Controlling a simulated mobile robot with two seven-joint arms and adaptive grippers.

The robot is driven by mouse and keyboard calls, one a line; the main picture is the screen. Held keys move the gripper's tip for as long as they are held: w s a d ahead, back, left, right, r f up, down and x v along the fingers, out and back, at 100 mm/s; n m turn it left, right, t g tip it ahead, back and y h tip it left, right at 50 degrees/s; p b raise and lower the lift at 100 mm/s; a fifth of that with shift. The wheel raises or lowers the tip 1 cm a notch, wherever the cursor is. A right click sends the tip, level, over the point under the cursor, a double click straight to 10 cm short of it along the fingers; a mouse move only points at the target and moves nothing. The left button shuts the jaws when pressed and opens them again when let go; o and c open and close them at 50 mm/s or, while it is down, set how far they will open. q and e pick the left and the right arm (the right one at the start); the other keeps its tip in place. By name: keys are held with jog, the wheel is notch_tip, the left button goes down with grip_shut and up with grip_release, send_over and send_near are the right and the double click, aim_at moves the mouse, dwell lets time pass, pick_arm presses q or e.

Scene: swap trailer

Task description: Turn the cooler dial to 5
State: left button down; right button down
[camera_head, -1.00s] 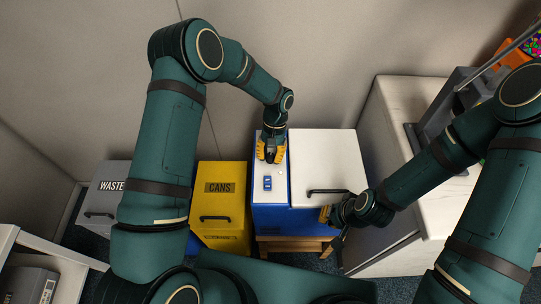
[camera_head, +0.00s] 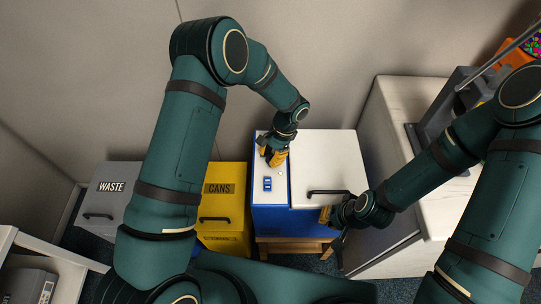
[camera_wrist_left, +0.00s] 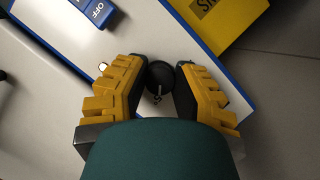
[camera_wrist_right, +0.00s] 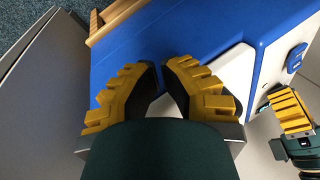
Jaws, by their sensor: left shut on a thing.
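The cooler (camera_head: 332,149) is a blue box with a white top and stands at the middle of the head view. Its dial (camera_wrist_left: 160,76) is a small black round knob with a pale mark, seen in the left wrist view. My left gripper (camera_head: 274,155) is shut on the dial from above, one yellow-and-black finger on each side. The fingers hide part of the dial, and I cannot read its setting surely. My right gripper (camera_wrist_right: 162,75) hangs in front of the cooler's blue side (camera_wrist_right: 130,52). Its fingertips are close together with nothing seen between them.
A blue OFF switch (camera_wrist_left: 97,12) sits on the same white panel. A black lid handle (camera_head: 328,192) is to its right. A yellow CANS bin (camera_head: 220,190) and a grey WASTE bin (camera_head: 112,184) stand left. A pale counter (camera_head: 395,140) stands right.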

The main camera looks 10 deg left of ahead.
pick_arm(q)
jog(key=shift+s+f, duration=0.15)
dwell(0.3)
jog(key=c, duration=0.7)
grip_release()
jog(key=shift+c, duration=0.2)
jog(key=v, duration=1.2)
